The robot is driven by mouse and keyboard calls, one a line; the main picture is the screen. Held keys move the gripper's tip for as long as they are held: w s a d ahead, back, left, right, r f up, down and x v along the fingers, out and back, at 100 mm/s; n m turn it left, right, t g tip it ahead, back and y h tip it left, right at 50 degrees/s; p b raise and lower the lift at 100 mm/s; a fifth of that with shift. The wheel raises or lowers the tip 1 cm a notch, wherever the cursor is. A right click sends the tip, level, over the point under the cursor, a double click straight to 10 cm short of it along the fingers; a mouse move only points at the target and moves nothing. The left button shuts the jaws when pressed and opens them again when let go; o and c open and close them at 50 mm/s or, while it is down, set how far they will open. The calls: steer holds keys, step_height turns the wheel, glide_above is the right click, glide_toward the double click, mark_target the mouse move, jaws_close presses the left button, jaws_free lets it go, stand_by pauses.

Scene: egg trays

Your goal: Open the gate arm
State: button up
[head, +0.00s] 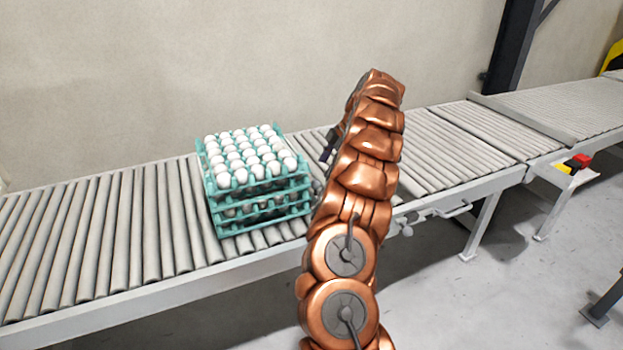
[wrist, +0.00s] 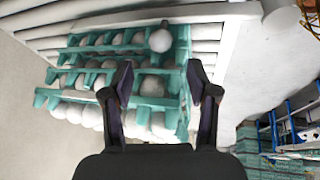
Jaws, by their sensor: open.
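No part is clearly recognisable as the gate arm. A flat grey bar (head: 522,118) lies across the conveyor at the right in the head view; I cannot tell whether it is the gate arm. My gripper (wrist: 161,82) is open, with one finger on each side of the picture's middle in the wrist view and nothing held. Beyond the fingers is the stack of teal egg trays (wrist: 128,50). In the head view the stack (head: 262,212) stands left of my copper arm, which mostly hides my gripper.
The roller conveyor (head: 120,235) runs along the wall, with bare rollers left of the trays. A lever-like metal part (head: 452,211) sits on its front side. A small red, black and yellow item (head: 573,163) is at the right. A dark post (head: 511,45) stands behind.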

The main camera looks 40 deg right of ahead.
mark_target(317, 181)
steer(key=shift+p+x, duration=1.2)
steer(key=shift+x, duration=2.65)
jaws_close()
